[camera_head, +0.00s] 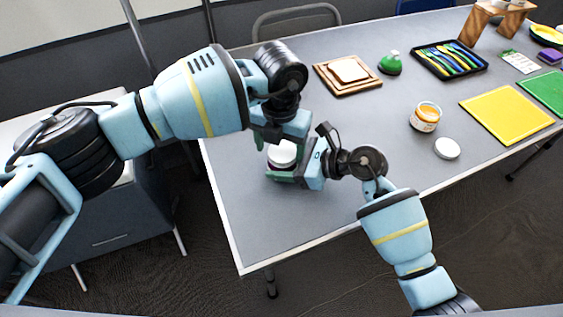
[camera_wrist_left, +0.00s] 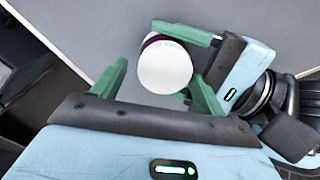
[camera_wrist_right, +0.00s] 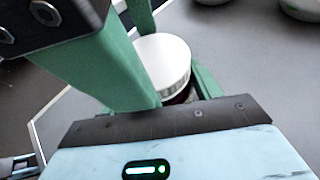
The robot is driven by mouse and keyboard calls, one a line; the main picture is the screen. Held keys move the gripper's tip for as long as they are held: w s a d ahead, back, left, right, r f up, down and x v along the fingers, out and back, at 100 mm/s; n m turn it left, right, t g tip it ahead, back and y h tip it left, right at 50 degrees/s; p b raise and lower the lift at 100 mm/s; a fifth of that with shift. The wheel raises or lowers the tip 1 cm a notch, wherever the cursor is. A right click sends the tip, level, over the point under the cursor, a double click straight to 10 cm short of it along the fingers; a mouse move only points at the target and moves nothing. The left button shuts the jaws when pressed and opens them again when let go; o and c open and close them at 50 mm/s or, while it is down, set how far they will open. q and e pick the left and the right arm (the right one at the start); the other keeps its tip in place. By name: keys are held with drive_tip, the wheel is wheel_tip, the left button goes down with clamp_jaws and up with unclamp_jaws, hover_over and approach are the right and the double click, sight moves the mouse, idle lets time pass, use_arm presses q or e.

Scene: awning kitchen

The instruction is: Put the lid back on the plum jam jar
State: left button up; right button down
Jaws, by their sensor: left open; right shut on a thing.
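The plum jam jar (camera_wrist_right: 181,97) stands near the table's left end, mostly hidden by my grippers; a strip of dark purple shows. A white lid (camera_head: 283,152) sits on its mouth; it also shows in the left wrist view (camera_wrist_left: 165,68) and the right wrist view (camera_wrist_right: 163,60). I cannot tell whether it is fully seated. My right gripper (camera_head: 287,168) is shut on the jar, with its fingers on either side below the lid. My left gripper (camera_head: 278,134) is open just above, its fingers (camera_wrist_left: 157,88) apart on either side of the lid, not pressing it.
An open orange jam jar (camera_head: 425,117) and another white lid (camera_head: 447,148) stand to the right. The table's left edge is close to my grippers.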

drive_tip(key=shift+s+a, duration=0.1)
use_arm(q)
wheel_tip(320, 180, up, 12)
idle(0.4)
drive_tip(key=shift+d, duration=0.1)
use_arm(e)
drive_tip(key=shift+c, duration=1.3)
unclamp_jaws()
drive_tip(key=v, duration=0.6)
drive_tip(key=shift+d, duration=0.25)
drive_tip(key=shift+s+d+r, duration=0.25)
drive_tip(key=shift+d+r, duration=0.1)
drive_tip(key=shift+d, duration=0.25)
